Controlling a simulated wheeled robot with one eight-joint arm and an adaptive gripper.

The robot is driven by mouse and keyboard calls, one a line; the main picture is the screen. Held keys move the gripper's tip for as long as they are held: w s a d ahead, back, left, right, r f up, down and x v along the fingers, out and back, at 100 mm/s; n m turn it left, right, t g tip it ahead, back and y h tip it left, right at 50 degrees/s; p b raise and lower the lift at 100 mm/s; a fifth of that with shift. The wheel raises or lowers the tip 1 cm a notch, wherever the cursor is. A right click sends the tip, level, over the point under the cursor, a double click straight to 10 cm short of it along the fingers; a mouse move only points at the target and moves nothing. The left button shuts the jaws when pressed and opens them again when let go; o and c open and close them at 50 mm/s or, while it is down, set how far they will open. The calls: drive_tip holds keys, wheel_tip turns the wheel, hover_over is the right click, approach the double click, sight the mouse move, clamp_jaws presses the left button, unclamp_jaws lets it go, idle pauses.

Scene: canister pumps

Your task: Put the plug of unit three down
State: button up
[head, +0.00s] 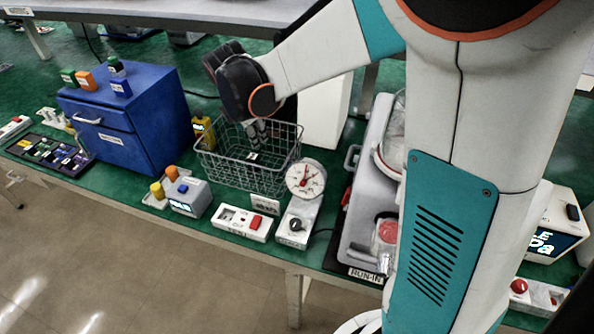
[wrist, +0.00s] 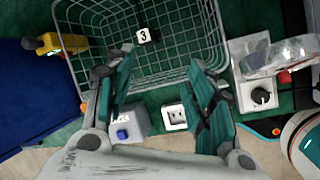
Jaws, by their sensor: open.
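A small black-and-white piece marked 3, which looks like the plug of unit three (wrist: 144,36), lies in the grey wire basket (wrist: 223,62). In the head view the plug (head: 252,156) shows inside the basket (head: 219,172), below my gripper. My gripper (head: 258,136) points down over the basket. In the wrist view my gripper (wrist: 160,72) has its two teal fingers well apart with nothing between them. The plug is beyond the fingertips, apart from them.
A white power strip with a red switch (head: 243,223) and a dial gauge (head: 305,179) stand in front and right of the basket. A yellow bottle (head: 203,131) and a blue cabinet (head: 127,117) are at its left. A grey machine (head: 367,187) stands further right.

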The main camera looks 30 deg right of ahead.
drive_tip(key=s+d+r+m+t+y, duration=0.1)
drive_tip(key=s+r+m, duration=0.2)
drive_tip(key=s+m, duration=0.7)
drive_tip(key=s+d+r+m+t+y, duration=0.1)
drive_tip(key=s+r+m+t, duration=0.1)
drive_tip(key=s+m, duration=0.8)
drive_tip(key=s+r, duration=0.1)
drive_tip(key=s, duration=0.5)
drive_tip(key=shift+r+m, duration=0.25)
drive_tip(key=shift+m, duration=0.15)
